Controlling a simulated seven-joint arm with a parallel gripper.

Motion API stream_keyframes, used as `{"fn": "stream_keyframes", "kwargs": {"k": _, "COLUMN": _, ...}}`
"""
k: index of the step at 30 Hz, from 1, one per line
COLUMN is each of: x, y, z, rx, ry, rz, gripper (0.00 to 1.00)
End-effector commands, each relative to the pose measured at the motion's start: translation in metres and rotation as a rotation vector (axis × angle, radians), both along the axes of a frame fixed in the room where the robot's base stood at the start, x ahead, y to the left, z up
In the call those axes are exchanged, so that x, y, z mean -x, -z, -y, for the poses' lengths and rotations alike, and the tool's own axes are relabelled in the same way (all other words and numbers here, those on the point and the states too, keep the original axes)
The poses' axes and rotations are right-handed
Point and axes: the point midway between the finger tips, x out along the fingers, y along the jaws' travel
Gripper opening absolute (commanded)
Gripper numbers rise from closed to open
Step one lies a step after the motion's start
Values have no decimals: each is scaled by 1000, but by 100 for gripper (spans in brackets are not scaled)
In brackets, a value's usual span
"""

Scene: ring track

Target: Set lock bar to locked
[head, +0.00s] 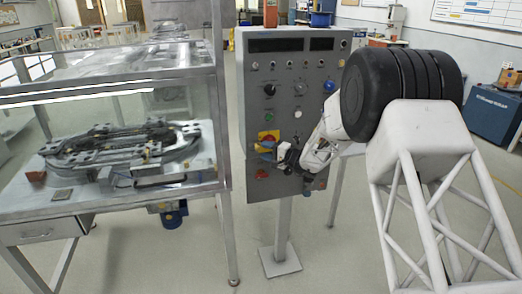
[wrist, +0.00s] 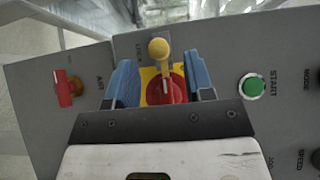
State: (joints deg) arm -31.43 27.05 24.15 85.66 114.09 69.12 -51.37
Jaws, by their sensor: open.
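In the wrist view a yellow ball-ended piece (wrist: 158,48), which looks like the lock bar, stands just above a red rotary knob (wrist: 172,90) on a yellow plate. A partly hidden label beside it seems to read LOCK. I cannot tell whether the bar is locked. My gripper (wrist: 160,68) is open, its blue fingers on either side of the red knob and yellow plate, with nothing visibly held. Contact cannot be told. In the head view my gripper (head: 281,156) is at the lower left of the grey panel (head: 258,110), partly covering this spot.
A red AIR handle (wrist: 68,88) is left of my fingers and a green START button (wrist: 253,86) is right, in the wrist view. A glass-walled cabinet (head: 110,190) with the ring track (head: 125,150) stands left of the panel.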

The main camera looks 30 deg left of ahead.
Motion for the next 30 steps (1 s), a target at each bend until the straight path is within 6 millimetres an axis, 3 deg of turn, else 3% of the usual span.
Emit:
{"fn": "stream_keyframes", "kwargs": {"k": 10, "x": 0, "y": 0, "z": 36, "rx": 0, "ry": 0, "rz": 0, "gripper": 48}}
{"fn": "stream_keyframes", "kwargs": {"k": 30, "x": 0, "y": 0, "z": 41, "rx": 2, "ry": 0, "rz": 0, "gripper": 48}}
